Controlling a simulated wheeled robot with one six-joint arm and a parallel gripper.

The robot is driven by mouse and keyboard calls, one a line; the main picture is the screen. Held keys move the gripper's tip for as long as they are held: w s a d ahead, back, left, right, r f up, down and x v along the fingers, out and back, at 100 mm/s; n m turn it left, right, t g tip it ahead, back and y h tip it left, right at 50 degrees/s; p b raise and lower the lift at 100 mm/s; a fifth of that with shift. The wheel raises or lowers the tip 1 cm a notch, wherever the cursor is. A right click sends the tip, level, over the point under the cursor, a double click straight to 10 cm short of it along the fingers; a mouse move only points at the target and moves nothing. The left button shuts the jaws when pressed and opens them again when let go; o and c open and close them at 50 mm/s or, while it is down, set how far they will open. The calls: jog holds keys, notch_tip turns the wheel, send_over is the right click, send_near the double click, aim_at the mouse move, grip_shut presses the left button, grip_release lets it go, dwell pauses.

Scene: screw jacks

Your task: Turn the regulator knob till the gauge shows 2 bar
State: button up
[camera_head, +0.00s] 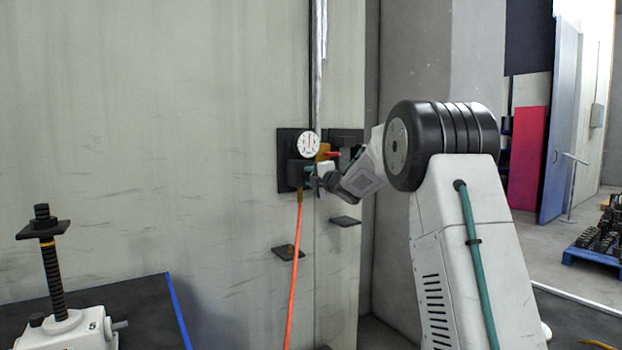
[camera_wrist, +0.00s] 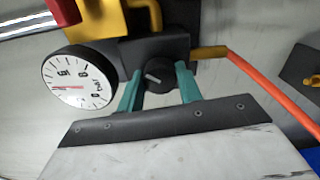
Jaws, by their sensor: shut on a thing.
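The gauge (camera_head: 309,144) is a round white dial on a dark plate on the pale wall; it also shows in the wrist view (camera_wrist: 75,76), turned on its side. Its thin red needle points left there; the small numbers are too blurred to read a pressure. The black regulator knob (camera_wrist: 153,78), with a pale mark line, sits beside the gauge on the dark regulator body. My gripper (camera_wrist: 158,88) is shut on the knob, one teal finger on each side. In the head view my gripper (camera_head: 313,178) is at the regulator and hides the knob.
An orange hose (camera_head: 294,255) hangs from the regulator. A red handle (camera_head: 332,154) is close by my gripper. Small dark ledges (camera_head: 287,253) stick out of the wall below. A screw jack (camera_head: 55,275) stands on a dark blue-edged table at the left. A blue pallet (camera_head: 592,259) lies far right.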

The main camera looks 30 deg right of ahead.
jog(key=shift+f+m, duration=0.15)
jog(key=shift+m, duration=7.15)
jog(key=o, duration=1)
